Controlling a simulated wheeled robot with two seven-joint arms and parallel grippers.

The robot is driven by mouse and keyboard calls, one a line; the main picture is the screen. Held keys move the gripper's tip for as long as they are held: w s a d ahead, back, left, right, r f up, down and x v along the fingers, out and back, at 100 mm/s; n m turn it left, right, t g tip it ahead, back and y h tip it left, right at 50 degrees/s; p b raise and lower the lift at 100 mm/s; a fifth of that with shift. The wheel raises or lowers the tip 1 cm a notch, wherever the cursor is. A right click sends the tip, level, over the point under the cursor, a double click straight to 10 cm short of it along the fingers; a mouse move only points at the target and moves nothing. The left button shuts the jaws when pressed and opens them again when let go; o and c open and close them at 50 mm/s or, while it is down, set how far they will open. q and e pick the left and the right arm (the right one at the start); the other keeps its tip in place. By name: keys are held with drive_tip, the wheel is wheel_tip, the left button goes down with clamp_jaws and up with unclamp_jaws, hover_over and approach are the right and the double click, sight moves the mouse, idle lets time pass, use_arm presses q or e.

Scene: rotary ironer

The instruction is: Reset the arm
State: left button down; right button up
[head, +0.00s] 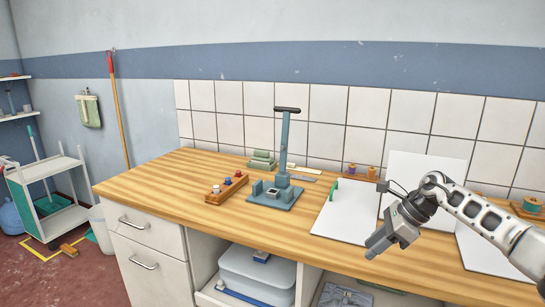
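My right arm comes in from the right edge over the wooden counter (330,235). My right gripper (376,247) hangs tilted down and to the left, in front of the right part of a white sheet (340,222). No held object shows at it, but its fingertips are too small and angled to tell whether they are open or shut. My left arm and gripper are out of view. A grey-green press-like device (283,160) with an upright post and a dark crossbar on top stands on the counter, left of and apart from the gripper.
A wooden block with coloured knobs (226,188) lies left of the device. A small green piece (334,190) stands on the white sheet. A white panel (425,180) leans at the back. Spools (351,170) stand near the tiled wall. The counter's left end is clear.

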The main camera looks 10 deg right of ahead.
drive_tip(key=s+a+f+m+t+y, duration=0.25)
drive_tip(key=a+m, duration=0.25)
drive_tip(key=a, duration=0.3)
drive_tip(key=s+a+f+m+t+y, duration=0.1)
drive_tip(key=s+a+f+m+y, duration=0.25)
drive_tip(key=a, duration=0.55)
drive_tip(key=s+a+f+m+t+y, duration=0.2)
drive_tip(key=s+a+m+y, duration=0.1)
drive_tip(key=a+m, duration=0.4)
drive_tip(key=s+d+f+m+h, duration=0.3)
drive_tip(key=s+m, duration=0.4)
drive_tip(key=m, duration=0.3)
drive_tip(key=s+d+f+m+t+h, duration=0.1)
drive_tip(key=s+d+f+m+h, duration=0.2)
drive_tip(key=m, duration=0.7)
drive_tip(key=s+d+f+m+t+h, duration=0.1)
drive_tip(key=s+d+f+m+h, duration=0.1)
drive_tip(key=s+f+m+h, duration=0.5)
drive_tip(key=s+f+m, duration=0.1)
drive_tip(key=s+m, duration=0.3)
drive_tip(key=shift+s+d, duration=0.4)
